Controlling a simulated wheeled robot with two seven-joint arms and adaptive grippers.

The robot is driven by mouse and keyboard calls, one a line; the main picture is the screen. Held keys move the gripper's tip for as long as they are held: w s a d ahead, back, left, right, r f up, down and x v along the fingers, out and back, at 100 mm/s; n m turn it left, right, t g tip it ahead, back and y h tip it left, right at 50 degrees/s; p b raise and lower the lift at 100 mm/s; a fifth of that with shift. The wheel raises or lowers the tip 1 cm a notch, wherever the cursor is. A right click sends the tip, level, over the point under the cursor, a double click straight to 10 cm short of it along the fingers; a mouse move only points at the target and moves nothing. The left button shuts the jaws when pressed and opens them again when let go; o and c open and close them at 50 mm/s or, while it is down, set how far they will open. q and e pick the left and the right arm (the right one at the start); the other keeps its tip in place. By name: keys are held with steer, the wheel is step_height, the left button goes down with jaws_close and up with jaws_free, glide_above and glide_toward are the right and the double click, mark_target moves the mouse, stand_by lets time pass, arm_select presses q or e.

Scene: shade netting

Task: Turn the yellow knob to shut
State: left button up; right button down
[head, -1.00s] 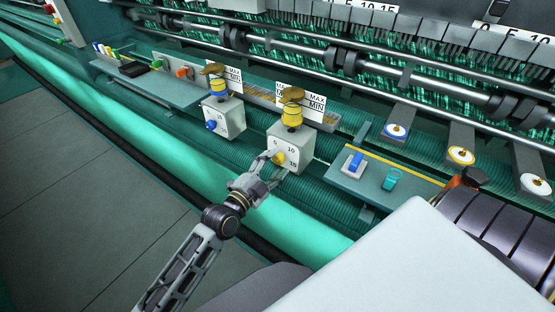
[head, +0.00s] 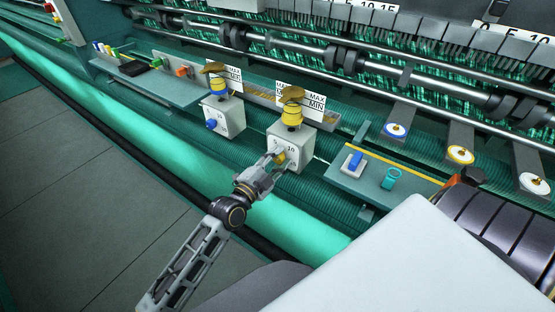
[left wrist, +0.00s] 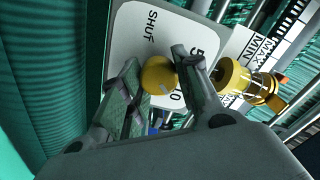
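The yellow knob (head: 279,157) sits on the front face of a light box (head: 297,150) with a yellow spool-like part (head: 292,115) on top. In the left wrist view the knob (left wrist: 158,75) lies between my two fingertips, with the printed word SHUT to its upper left and the numbers 5 and 10 at its right. My left gripper (head: 274,162) is closed in on the knob from the front, one finger at each side, and both fingers seem to touch it. My right gripper is not in view.
A similar box with a blue knob (head: 211,124) stands to the left. A shelf with a blue switch (head: 355,163) and a teal ring (head: 391,179) is to the right. Rollers and netting run behind; green rolled fabric (head: 200,178) lies in front.

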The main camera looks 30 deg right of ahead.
arm_select(q)
steer(key=shift+c, duration=1.3)
